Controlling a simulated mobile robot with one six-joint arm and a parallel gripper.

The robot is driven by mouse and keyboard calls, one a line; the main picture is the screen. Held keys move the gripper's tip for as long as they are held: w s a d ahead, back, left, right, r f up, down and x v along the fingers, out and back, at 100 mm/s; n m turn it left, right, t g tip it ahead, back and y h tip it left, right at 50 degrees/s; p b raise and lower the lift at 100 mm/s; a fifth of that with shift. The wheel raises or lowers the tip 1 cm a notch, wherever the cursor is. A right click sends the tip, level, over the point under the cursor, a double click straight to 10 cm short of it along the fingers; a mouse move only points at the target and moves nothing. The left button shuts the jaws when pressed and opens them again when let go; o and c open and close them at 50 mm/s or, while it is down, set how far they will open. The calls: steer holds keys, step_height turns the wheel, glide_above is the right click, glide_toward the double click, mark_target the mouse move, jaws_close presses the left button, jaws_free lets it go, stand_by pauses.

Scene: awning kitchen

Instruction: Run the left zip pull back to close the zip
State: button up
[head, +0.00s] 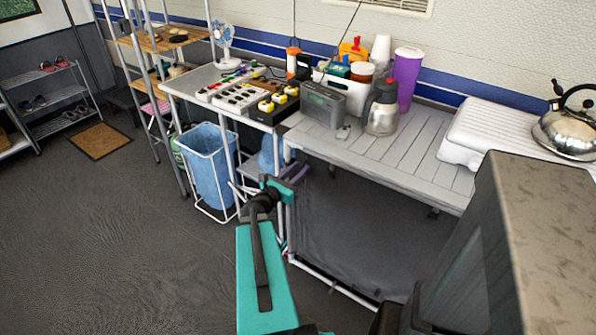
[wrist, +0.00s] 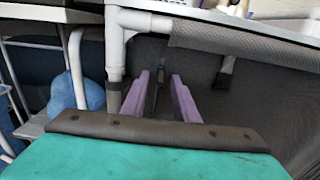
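My gripper (head: 291,171) is at the left front corner of the grey slatted table, in front of the dark grey fabric panel (head: 360,222) under its top. In the wrist view the two purple fingers of my gripper (wrist: 162,76) stand apart, with nothing clearly held between them. The fabric panel (wrist: 262,95) spreads behind and to the right of the fingers, beside a white pipe leg (wrist: 115,60). A thin dark vertical strip shows between the fingers; I cannot tell whether it is the zip. No zip pull can be made out in either view.
A blue laundry bag (head: 208,165) in a white frame stands left. Open floor (head: 110,240) lies further left.

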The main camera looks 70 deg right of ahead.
steer(key=shift+c, duration=0.2)
jaws_close()
stand_by(1.1)
